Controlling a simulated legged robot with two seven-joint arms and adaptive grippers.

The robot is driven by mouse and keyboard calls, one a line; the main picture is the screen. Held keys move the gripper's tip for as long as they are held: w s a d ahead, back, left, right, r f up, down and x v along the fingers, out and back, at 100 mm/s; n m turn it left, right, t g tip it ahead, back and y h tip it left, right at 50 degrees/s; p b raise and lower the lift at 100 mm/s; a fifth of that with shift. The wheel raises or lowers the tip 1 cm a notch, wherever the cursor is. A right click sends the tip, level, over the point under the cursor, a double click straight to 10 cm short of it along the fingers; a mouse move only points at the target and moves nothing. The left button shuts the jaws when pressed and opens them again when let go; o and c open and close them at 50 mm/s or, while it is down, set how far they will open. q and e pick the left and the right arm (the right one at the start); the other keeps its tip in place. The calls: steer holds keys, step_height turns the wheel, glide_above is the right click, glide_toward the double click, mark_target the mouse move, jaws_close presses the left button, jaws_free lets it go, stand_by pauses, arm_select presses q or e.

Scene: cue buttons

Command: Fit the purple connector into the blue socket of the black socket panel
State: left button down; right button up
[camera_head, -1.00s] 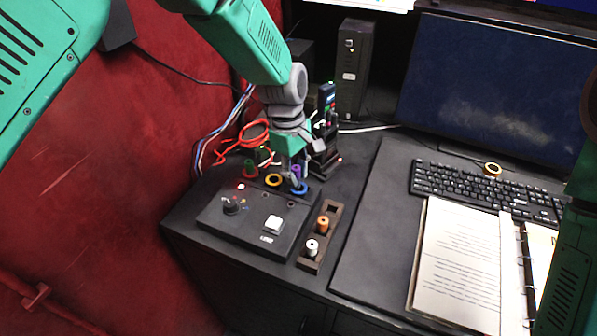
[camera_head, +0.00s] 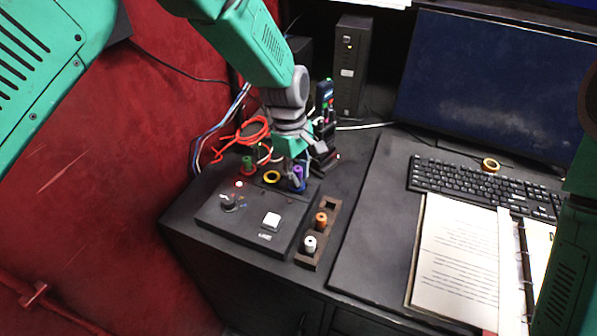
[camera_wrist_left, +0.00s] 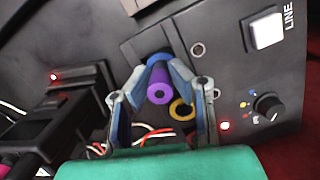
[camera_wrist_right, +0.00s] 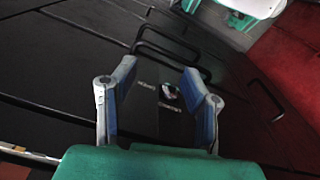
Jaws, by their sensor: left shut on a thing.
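The black socket panel (camera_head: 243,222) lies on the desk at the left. My left gripper (camera_head: 289,172) is shut on the purple connector (camera_head: 298,175), which also shows between its fingers in the left wrist view (camera_wrist_left: 160,88). The connector is upright over the blue socket (camera_head: 299,187), whose ring is mostly hidden behind it. A little of the blue ring shows past the fingers in the left wrist view (camera_wrist_left: 158,54). I cannot tell how deep the connector sits. My right gripper (camera_wrist_right: 158,88) is open and empty, away from the panel.
The yellow socket (camera_head: 272,177) beside it is empty, and a green connector (camera_head: 248,165) stands at the panel's back left. A wooden holder (camera_head: 306,262) with orange and white connectors is at the right. Red cables (camera_head: 245,134) and a dark device (camera_head: 325,150) crowd the back.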

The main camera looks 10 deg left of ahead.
arm_select(q)
steer(key=shift+a+f, duration=0.1)
steer(key=shift+f, duration=0.5)
stand_by(0.4)
steer(key=c, duration=1.2)
jaws_free()
steer(key=shift+r, duration=0.1)
steer(key=shift+r+p, duration=2.95)
steer(key=shift+r, duration=0.55)
steer(key=shift+f, duration=0.1)
